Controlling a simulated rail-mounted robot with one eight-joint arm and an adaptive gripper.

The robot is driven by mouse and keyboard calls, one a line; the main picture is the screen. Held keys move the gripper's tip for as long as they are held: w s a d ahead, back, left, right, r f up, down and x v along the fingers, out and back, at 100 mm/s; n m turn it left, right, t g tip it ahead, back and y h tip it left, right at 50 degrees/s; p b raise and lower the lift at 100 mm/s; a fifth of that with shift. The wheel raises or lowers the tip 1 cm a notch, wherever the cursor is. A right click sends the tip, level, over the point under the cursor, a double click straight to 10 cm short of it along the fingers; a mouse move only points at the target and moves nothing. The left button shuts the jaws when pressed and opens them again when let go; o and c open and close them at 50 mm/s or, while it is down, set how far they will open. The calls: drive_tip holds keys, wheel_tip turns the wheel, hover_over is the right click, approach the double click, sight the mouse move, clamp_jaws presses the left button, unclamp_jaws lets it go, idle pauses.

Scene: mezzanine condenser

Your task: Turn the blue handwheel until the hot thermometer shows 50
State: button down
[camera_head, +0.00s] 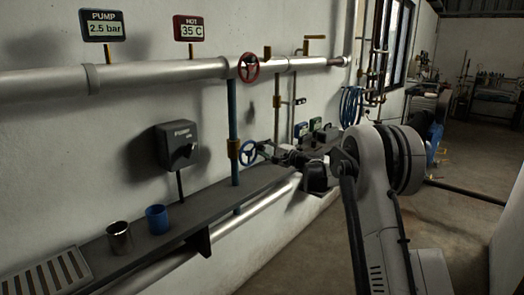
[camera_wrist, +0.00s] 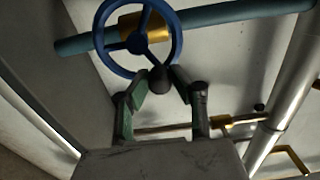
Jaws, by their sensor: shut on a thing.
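The blue handwheel (camera_head: 246,152) is on a valve low on the wall pipework, just above the shelf. In the wrist view the handwheel (camera_wrist: 101,38) shows its rim, spokes and a dark knob (camera_wrist: 160,80) at its lower edge. My gripper (camera_wrist: 162,82) is shut on that knob, with one finger on each side. In the head view my gripper (camera_head: 284,156) is at the right side of the handwheel, small and dark. The hot thermometer (camera_head: 188,28) is a red-framed display that reads 35 C.
A red handwheel (camera_head: 248,67) is on the big upper pipe (camera_head: 150,72). A pump display (camera_head: 102,25) reads 2.5 bar. A dark pump switch box (camera_head: 177,146) is on the wall. A metal cup (camera_head: 119,238) and a blue cup (camera_head: 157,219) stand on the shelf (camera_head: 185,210).

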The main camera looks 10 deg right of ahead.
drive_tip(key=shift+d+f+m, duration=0.1)
drive_tip(key=shift+f+m, duration=0.15)
drive_tip(key=shift+m, duration=0.25)
drive_tip(key=c, duration=1.5)
unclamp_jaws()
drive_tip(key=v, duration=1.2)
